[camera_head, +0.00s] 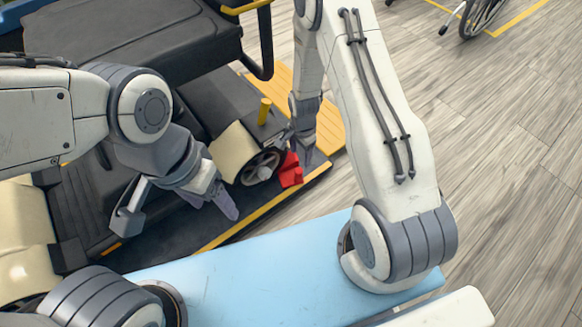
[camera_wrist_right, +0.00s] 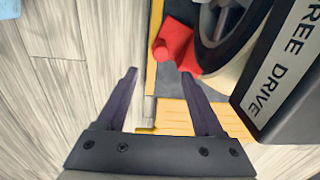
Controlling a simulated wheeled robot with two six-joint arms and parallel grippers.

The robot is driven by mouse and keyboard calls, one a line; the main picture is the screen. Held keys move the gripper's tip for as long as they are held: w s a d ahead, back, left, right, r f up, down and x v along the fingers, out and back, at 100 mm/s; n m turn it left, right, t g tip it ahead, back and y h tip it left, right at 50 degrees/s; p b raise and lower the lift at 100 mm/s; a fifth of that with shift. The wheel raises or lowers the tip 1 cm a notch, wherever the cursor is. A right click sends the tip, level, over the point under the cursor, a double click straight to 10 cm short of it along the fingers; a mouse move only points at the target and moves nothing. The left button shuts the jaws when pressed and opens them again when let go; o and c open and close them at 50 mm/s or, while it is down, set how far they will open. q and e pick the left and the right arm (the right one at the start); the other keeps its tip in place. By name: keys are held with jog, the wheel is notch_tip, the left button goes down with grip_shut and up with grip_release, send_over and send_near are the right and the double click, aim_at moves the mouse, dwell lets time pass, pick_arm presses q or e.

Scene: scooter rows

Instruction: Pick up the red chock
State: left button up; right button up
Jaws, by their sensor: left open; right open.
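The red chock (camera_head: 291,176) lies on the dark deck beside a small wheel (camera_head: 260,168), near the deck's yellow edge. In the right wrist view the red chock (camera_wrist_right: 176,46) sits against the black tyre (camera_wrist_right: 207,47), just beyond the fingertips. My right gripper (camera_head: 299,151) is at the chock in the head view and hides part of it. In its wrist view the right gripper (camera_wrist_right: 160,74) is open, with nothing between its fingers. My left gripper (camera_head: 226,204) is empty over the deck, left of the chock.
A scooter with a black seat (camera_head: 130,40) and cream bodywork stands on the deck. A yellow post (camera_head: 264,110) and a yellow ramp (camera_head: 325,125) are close by. A panel reading "FREE DRIVE" (camera_wrist_right: 285,75) is right of the chock.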

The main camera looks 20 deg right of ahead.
jog(key=m, duration=0.1)
send_over(298, 176)
jog(key=f, duration=0.3)
jog(key=d+f, duration=0.1)
jog(key=shift+w+f, duration=0.15)
jog(key=shift+w, duration=0.1)
notch_tip(298, 176, down, 5)
jog(key=b, duration=0.3)
jog(key=f+b, duration=0.5)
jog(key=shift+w+a, duration=0.15)
jog(key=shift+w, duration=0.25)
jog(key=shift+r, duration=0.1)
grip_shut()
